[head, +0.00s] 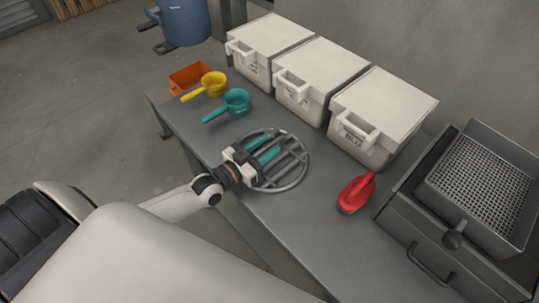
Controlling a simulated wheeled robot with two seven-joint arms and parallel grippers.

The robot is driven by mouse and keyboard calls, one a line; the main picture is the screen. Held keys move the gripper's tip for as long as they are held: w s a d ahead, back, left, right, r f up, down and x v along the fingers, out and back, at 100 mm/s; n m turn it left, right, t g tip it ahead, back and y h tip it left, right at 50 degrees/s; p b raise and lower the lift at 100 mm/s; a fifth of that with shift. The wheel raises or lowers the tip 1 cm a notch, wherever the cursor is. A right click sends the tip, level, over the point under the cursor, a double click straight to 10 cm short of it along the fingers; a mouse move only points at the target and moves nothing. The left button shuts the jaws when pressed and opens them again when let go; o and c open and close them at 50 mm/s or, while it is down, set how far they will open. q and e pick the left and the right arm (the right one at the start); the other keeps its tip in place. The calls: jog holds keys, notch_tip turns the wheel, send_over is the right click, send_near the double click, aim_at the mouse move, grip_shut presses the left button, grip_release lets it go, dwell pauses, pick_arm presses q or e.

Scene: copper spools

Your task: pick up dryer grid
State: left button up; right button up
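A round grey grid with parallel bars (293,174) lies on the grey workbench (300,225), near its front edge. My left gripper (266,149) is over the left part of this grid. Its two teal fingers are spread apart, with grid bars showing between and beside them. I cannot tell whether the fingers touch the bars. The gripper hides the grid's left side. A square metal mesh (482,180) sits in a grey box-like unit with a dark knob at the right. My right gripper is not in view.
Three white lidded bins (322,66) line the back of the bench. A yellow scoop (213,84), a teal scoop (236,102) and an orange box (188,77) are at the far left end. A red scoop (355,194) lies right of the round grid.

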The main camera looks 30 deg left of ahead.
pick_arm(q)
jog(key=shift+c, duration=0.2)
grip_shut()
dwell(1.1)
jog(key=shift+r, duration=0.15)
